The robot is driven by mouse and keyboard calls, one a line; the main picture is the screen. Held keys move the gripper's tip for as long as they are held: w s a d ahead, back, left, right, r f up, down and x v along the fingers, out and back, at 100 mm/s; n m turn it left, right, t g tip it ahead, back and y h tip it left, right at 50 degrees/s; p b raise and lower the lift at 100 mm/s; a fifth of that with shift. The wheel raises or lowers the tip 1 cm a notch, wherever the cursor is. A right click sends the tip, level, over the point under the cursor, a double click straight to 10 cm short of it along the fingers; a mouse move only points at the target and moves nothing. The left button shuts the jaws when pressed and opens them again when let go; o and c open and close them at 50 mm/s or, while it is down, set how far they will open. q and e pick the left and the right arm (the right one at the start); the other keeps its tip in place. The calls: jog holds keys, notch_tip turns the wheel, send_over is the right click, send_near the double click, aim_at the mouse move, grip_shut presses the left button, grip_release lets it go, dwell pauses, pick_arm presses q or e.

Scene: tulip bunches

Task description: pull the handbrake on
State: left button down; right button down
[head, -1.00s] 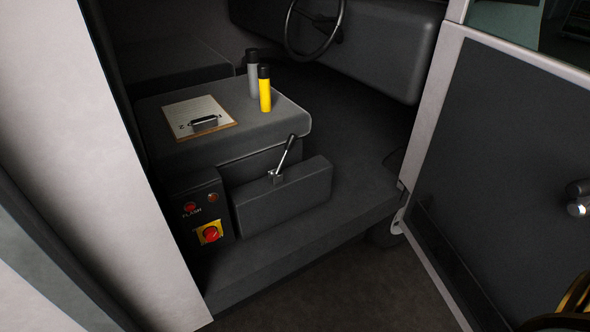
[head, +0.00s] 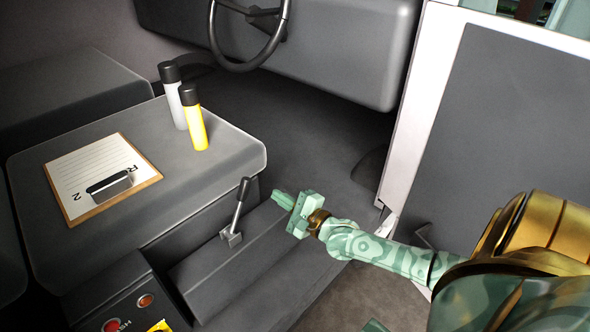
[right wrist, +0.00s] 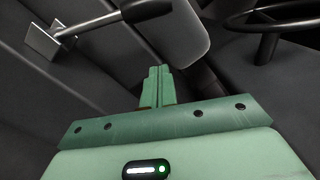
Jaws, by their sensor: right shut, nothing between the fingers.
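The handbrake lever (head: 238,207) has a silver shaft and a black grip. It rises from a small metal bracket (head: 231,238) on the dark console box (head: 215,255) beside the seat, leaning a little to the right at its top. My right gripper (head: 276,195), pale green, is shut and empty just right of the grip, with a small gap in the picture. My left gripper is not in view.
A steering wheel (head: 250,60) is beyond. The open door (head: 500,130) bounds the right. A control box (head: 125,305) stands at the lower left.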

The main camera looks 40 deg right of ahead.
pick_arm(q)
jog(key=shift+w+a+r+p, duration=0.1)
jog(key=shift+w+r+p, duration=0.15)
jog(key=shift+p, duration=0.15)
pick_arm(e)
jog(key=w+a, duration=0.1)
jog(key=w+a+r, duration=0.2)
jog(key=shift+a, duration=0.4)
